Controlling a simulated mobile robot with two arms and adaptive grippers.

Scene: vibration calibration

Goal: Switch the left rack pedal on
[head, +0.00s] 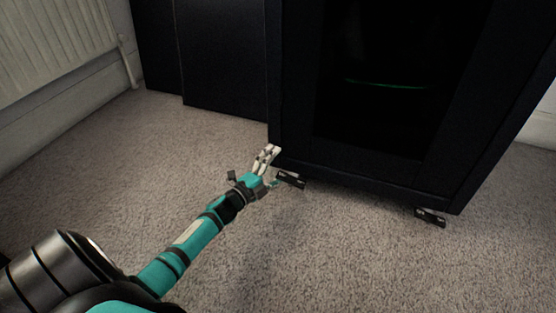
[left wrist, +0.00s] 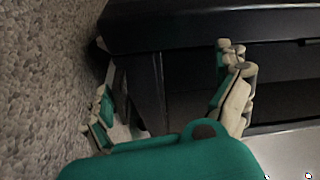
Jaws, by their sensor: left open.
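The left rack pedal (head: 291,180) is a small dark tab with a light mark, sticking out at floor level under the front left corner of the black rack (head: 365,182). My left gripper (head: 252,165) is open and empty, just left of this pedal and close to the rack's lower left corner. In the left wrist view the open fingers (left wrist: 168,100) stand apart, with the rack's dark underside and a dark upright part between them. I cannot tell whether that part is the pedal or whether the fingers touch anything. My right gripper is not in view.
A second similar pedal (head: 430,217) sticks out under the rack's front right corner. A dark cabinet (head: 225,65) stands behind on the left. A white radiator (head: 55,45) is on the wall at the far left. The grey carpet (head: 340,260) in front is clear.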

